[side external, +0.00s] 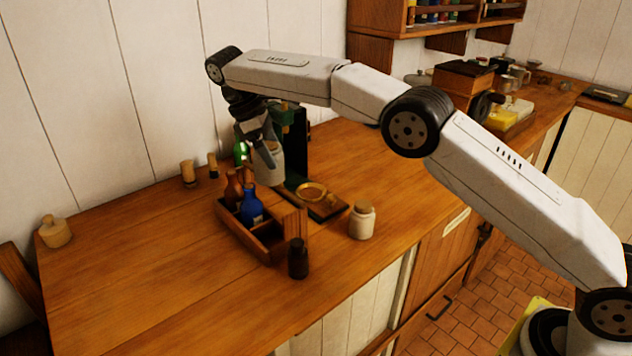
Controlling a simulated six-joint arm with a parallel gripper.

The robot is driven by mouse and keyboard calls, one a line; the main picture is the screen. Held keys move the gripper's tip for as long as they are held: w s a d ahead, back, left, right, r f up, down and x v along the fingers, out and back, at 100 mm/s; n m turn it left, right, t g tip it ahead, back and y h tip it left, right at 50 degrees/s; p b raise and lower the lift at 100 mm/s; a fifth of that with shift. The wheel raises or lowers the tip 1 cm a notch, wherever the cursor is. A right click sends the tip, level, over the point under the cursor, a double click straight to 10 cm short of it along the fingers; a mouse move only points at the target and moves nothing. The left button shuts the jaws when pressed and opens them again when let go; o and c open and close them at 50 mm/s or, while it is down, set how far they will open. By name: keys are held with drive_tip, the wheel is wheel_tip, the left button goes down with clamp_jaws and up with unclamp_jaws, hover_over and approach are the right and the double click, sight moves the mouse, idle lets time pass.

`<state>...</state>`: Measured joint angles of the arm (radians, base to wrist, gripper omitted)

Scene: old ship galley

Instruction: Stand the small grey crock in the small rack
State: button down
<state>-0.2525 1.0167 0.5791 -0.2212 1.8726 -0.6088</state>
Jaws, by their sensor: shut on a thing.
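My gripper (262,145) points down and is shut on a small grey crock (270,167). The crock looks upright and hangs above the back part of the small wooden rack (236,231), apart from the bottles as far as I can tell. The rack stands on the counter and has divided compartments. A brown bottle (233,189) and a blue bottle (250,206) stand in it. The front compartment near the blue bottle looks empty. The crock's base and the rack's back compartments are partly hidden from this side.
A dark jar (298,260) stands close to the rack's front right corner. A cream crock (362,221) and a brass dish on a board (312,192) are to the right. A green and black device (294,140) and green bottle (240,152) stand behind. The left counter is mostly clear.

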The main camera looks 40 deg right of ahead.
drive_tip(key=shift+w+a+r+n+t, duration=0.2)
drive_tip(key=shift+a+n+t, duration=0.15)
drive_tip(key=shift+n, duration=0.35)
drive_tip(key=shift+f, duration=0.1)
drive_tip(key=shift+f, duration=0.1)
wheel_tip(320, 180, down, 18)
drive_tip(key=shift+r, duration=0.1)
idle(0.6)
unclamp_jaws()
drive_tip(key=shift+f, duration=0.2)
drive_tip(key=shift+r, duration=0.1)
drive_tip(key=v, duration=0.7)
drive_tip(key=shift+a+r, duration=0.2)
drive_tip(key=shift+r, duration=0.05)
